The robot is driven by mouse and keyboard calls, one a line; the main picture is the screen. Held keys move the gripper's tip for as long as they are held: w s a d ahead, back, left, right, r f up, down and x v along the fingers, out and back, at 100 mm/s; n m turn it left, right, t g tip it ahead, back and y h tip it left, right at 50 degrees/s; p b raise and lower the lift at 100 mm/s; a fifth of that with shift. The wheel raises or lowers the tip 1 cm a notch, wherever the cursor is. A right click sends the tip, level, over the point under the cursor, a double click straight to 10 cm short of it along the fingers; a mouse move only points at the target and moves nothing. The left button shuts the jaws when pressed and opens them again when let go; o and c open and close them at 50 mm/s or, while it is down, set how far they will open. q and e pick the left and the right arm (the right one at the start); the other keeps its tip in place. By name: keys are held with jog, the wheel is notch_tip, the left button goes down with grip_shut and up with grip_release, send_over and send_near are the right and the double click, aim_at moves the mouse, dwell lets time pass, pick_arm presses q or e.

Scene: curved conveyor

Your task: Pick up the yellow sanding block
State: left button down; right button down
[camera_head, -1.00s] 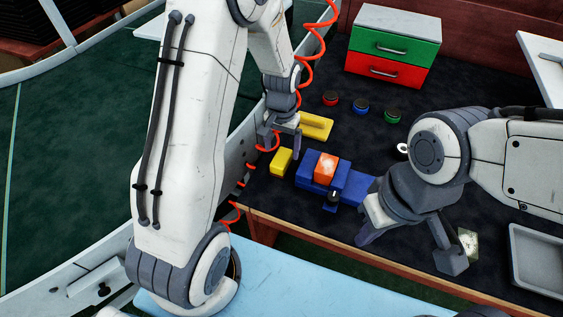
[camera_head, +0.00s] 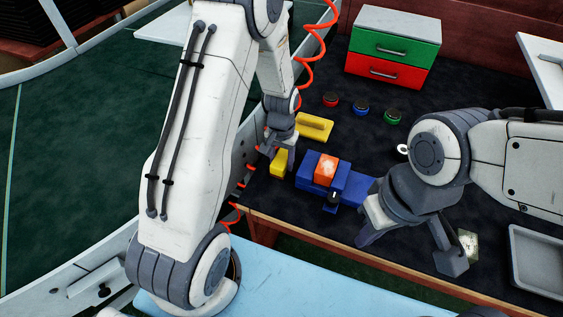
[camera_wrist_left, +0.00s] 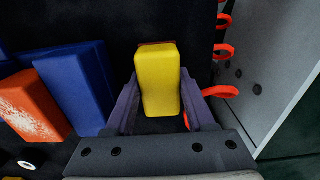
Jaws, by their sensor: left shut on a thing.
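The yellow sanding block (camera_head: 279,168) is on the dark work surface, left of the blue blocks. My left gripper (camera_head: 283,158) points down over it. In the left wrist view the yellow block (camera_wrist_left: 158,78) is between the two fingers, and the gripper is shut on it. The block looks at or near the surface; I cannot tell whether it is lifted. My right gripper (camera_head: 408,246) is open and empty, above the front of the table.
A blue vise-like piece (camera_head: 347,185) with an orange block (camera_head: 326,169) stands just right. A red coiled hose (camera_head: 306,68) hangs close to my left arm. The green-and-red drawer box (camera_head: 394,47) is at the back.

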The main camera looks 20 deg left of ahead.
aim_at(282, 157)
pick_arm(q)
jog(key=shift+r, duration=0.55)
notch_tip(282, 157, up, 3)
jog(key=shift+w+f, duration=0.1)
jog(key=d+r, duration=0.2)
jog(key=d, duration=0.2)
jog(key=d+r, duration=0.2)
jog(key=d, duration=0.1)
jog(key=d+r, duration=0.3)
jog(key=d, duration=0.1)
jog(key=shift+d+r, duration=0.1)
jog(key=shift+d, duration=0.25)
